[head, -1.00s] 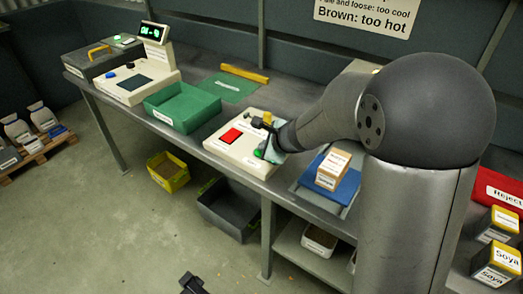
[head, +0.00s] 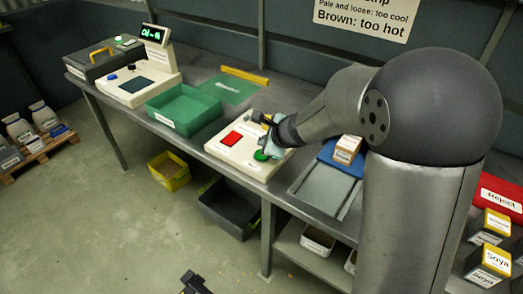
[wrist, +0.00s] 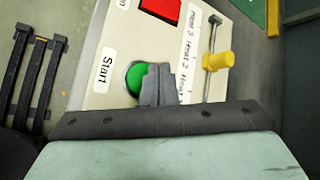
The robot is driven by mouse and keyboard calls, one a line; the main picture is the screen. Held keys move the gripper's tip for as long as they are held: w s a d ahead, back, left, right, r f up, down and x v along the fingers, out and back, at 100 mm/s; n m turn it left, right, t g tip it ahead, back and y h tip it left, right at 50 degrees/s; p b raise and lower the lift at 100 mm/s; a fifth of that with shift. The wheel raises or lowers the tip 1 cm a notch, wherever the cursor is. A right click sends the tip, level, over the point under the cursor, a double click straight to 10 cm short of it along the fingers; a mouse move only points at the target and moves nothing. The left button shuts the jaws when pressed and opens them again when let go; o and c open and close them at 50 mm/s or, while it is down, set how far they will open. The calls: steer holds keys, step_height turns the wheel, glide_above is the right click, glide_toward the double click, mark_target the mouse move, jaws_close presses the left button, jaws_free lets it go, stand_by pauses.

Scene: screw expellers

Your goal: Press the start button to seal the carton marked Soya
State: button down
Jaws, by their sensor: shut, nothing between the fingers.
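The green start button (head: 262,155) sits on the cream control panel (head: 228,157), and its "Start" label shows in the wrist view. The wrist view shows part of the round button (wrist: 135,77). My gripper (wrist: 157,84) is shut and empty, its fingertips just beside the button and overlapping its right edge; I cannot tell whether they touch it. In the head view my gripper (head: 272,142) is over the panel.
A red button (head: 232,139) and a yellow-handled lever (wrist: 217,61) share the panel. A green tray (head: 183,107) stands to the left. Yellow-topped cartons marked Soya (head: 495,257) are at the right, near a red Reject bin (head: 498,194).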

step_height(320, 180, up, 4)
steer(key=shift+f+p, duration=0.2)
steer(key=shift+p, duration=1)
steer(key=shift+f, duration=0.1)
steer(key=shift+s, duration=0.15)
steer(key=s+d+r+n+g+p, duration=0.1)
steer(key=s+d+r+n+g, duration=0.1)
steer(key=s+n, duration=0.4)
steer(key=s+d+r+n+g+p, duration=0.1)
steer(key=s+d+r+n+g, duration=0.1)
steer(key=s+n, duration=0.5)
steer(key=s+d+n+g+h, duration=0.1)
steer(key=s+d+n+h, duration=0.1)
steer(key=s+d, duration=0.3)
steer(key=s+d+n+g+h, duration=0.1)
steer(key=s+d+n+h, duration=0.2)
steer(key=s, duration=0.9)
steer(key=d+f+n, duration=0.1)
steer(key=d, duration=0.1)
steer(key=shift+s+d+n+g, duration=0.3)
steer(key=shift+n+g, duration=0.1)
